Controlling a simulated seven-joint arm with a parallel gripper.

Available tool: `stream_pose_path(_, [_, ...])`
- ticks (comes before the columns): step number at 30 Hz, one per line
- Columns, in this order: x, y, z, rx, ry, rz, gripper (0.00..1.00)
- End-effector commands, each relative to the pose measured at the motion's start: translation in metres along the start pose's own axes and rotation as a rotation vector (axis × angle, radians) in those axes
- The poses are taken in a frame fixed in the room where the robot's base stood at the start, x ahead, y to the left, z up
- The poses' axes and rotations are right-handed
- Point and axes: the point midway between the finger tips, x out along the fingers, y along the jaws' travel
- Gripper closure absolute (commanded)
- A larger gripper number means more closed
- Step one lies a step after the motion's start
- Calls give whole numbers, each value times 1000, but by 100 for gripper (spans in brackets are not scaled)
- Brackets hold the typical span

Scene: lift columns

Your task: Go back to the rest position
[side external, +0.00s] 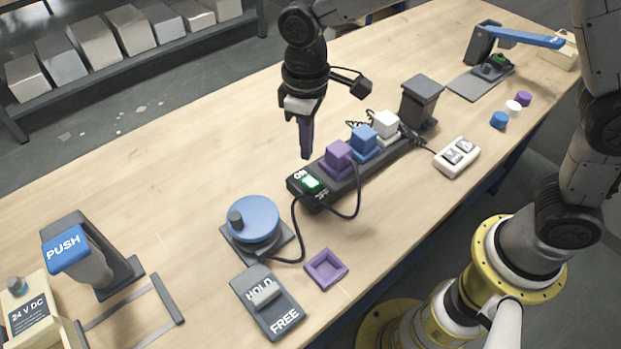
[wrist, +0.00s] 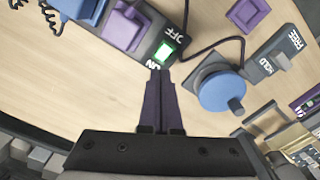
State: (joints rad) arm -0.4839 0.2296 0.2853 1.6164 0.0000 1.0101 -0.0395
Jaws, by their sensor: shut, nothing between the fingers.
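My gripper (side external: 306,155) is shut and empty, pointing down just behind the near-left end of the black power strip (side external: 316,195). In the wrist view the closed dark fingers (wrist: 160,75) reach up to the strip's edge by the lit green switch (wrist: 166,50). Whether the tips touch the strip I cannot tell. The switch glows green beside the word ON. A purple plug (side external: 338,160), a blue plug (side external: 363,142) and a white plug (side external: 385,124) sit in the strip.
A blue round knob (side external: 253,220), a HOLD/FREE lever (side external: 268,301) and a purple tray (side external: 326,269) stand in front. A blue PUSH lever (side external: 68,253) is at left. A grey-topped post (side external: 422,98) and a white two-switch box (side external: 457,157) are at right. The table behind the strip is clear.

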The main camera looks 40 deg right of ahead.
Motion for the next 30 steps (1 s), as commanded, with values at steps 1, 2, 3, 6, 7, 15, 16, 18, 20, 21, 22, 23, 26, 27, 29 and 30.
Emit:
stream_pose_path(1, [-3, 0, 0, 0, 1, 0, 100])
stream_pose_path(2, [-4, 0, 0, 0, 1, 0, 100])
stream_pose_path(3, [-6, 0, 0, 0, 1, 0, 100])
stream_pose_path(6, [-7, 0, 0, 0, 0, 0, 100])
stream_pose_path(7, [-7, 0, 0, 0, 0, 0, 100])
stream_pose_path(15, [-11, 8, 0, 19, 11, 1, 100])
stream_pose_path(16, [-18, 12, 0, 29, 26, 2, 100])
stream_pose_path(18, [-39, 25, 2, 59, 75, 5, 100])
stream_pose_path(20, [-60, 38, 13, 93, 117, 10, 100])
stream_pose_path(21, [-74, 47, 23, 118, 147, 15, 100])
stream_pose_path(22, [-85, 53, 32, 139, 170, 19, 100])
stream_pose_path(23, [-95, 59, 42, 160, 193, 23, 100])
stream_pose_path(26, [-122, 75, 80, 227, 262, 40, 100])
stream_pose_path(27, [-130, 80, 96, 253, 288, 47, 100])
stream_pose_path(29, [-139, 85, 120, 292, 327, 59, 100])
stream_pose_path(30, [-144, 87, 137, 317, 351, 68, 100])
